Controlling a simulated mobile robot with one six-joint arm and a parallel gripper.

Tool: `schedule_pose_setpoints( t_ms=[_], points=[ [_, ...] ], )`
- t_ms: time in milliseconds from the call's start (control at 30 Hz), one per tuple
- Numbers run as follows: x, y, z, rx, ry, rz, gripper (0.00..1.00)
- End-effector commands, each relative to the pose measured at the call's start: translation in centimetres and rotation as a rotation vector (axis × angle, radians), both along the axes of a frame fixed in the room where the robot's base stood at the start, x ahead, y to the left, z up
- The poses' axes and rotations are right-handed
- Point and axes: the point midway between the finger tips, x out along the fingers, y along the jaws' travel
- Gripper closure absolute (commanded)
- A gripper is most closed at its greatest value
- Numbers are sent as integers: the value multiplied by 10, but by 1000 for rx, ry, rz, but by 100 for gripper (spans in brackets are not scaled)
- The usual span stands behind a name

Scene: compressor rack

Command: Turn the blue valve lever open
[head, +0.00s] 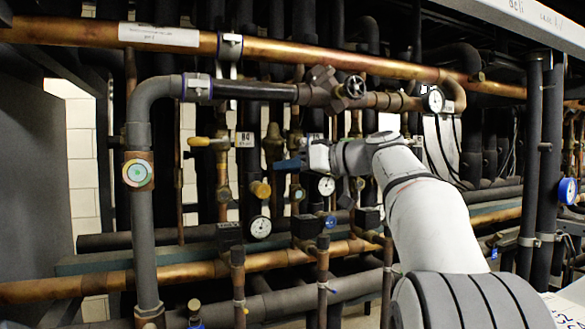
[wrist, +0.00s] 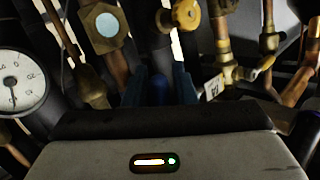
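My gripper (head: 290,164) is in the middle of the head view, pointing left in front of the pipes. Its two blue fingers also show in the wrist view (wrist: 161,88), above the grey gripper body. A rounded blue piece (wrist: 160,90) shows between the fingers and looks like the blue valve lever. Its valve body is hidden in shadow and behind my gripper. I cannot tell whether the fingers touch it. In the head view the lever cannot be told apart from the blue fingers.
A yellow lever (head: 200,142) and a brass knob (head: 260,189) are left of my gripper. Dial gauges (head: 261,227) sit close below. A thick grey pipe (head: 143,230) stands at the left. A copper pipe (head: 270,49) crosses above. Pipes crowd the gripper closely.

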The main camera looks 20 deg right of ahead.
Motion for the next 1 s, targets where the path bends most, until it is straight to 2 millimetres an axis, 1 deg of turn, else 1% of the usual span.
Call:
schedule_pose_setpoints(
  t_ms=[167,400,533,667,900,1000],
  points=[
    [-8,-9,0,-1,-1,-2,76],
    [-38,-37,7,0,-2,-3,76],
    [-50,-49,10,-1,-1,-3,76],
    [-55,-54,12,0,0,-1,76],
    [-56,-54,13,0,0,0,76],
    [-56,-54,13,0,0,0,83]
  ],
)
